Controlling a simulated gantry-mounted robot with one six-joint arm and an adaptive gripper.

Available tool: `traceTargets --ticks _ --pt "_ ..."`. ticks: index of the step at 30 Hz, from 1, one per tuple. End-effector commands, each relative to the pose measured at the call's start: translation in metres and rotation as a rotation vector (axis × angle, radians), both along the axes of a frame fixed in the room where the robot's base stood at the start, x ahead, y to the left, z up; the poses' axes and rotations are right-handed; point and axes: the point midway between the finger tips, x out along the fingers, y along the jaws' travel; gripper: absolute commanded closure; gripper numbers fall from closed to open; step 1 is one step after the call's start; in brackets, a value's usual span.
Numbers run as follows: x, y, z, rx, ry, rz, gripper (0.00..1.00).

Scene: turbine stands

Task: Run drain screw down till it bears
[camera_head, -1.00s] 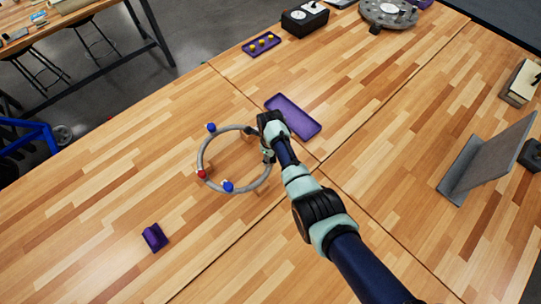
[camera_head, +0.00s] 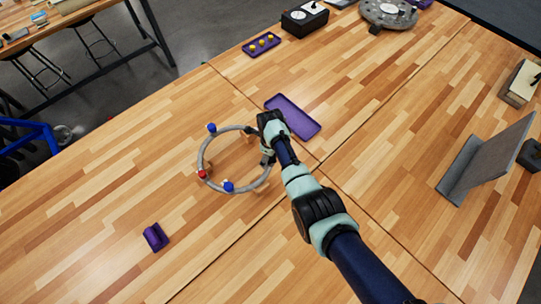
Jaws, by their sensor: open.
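A grey ring-shaped pipe (camera_head: 207,150) lies on the wooden table. It carries a blue knob (camera_head: 212,128) at its upper left, a red knob (camera_head: 202,174) at its left and another blue knob (camera_head: 228,187) at its lower side. Which of these, if any, is the drain screw I cannot tell. My gripper (camera_head: 266,160) is at the ring's right side, pointing down and open. My wrist hides part of the ring there, and whether the fingers touch anything is too small to tell.
An empty purple tray (camera_head: 300,122) lies just beyond my wrist. A purple block (camera_head: 155,237) sits at lower left. A small purple tray (camera_head: 261,44) with yellow pieces, a black box (camera_head: 305,18) and a grey disc (camera_head: 388,12) stand at the back. A grey angled plate (camera_head: 490,158) stands at right.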

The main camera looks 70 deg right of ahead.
Motion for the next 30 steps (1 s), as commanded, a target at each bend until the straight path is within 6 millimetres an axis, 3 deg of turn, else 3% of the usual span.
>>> traceTargets --ticks 12,20,22,30 --pt "0.0 0.0 0.044 0.0 0.0 0.0 0.14" --pt "0.0 0.0 0.044 0.0 0.0 0.0 0.14" --pt "0.0 0.0 0.045 0.0 -0.001 -0.009 0.24" --pt "0.0 0.0 0.073 -0.001 -0.002 -0.301 0.25"
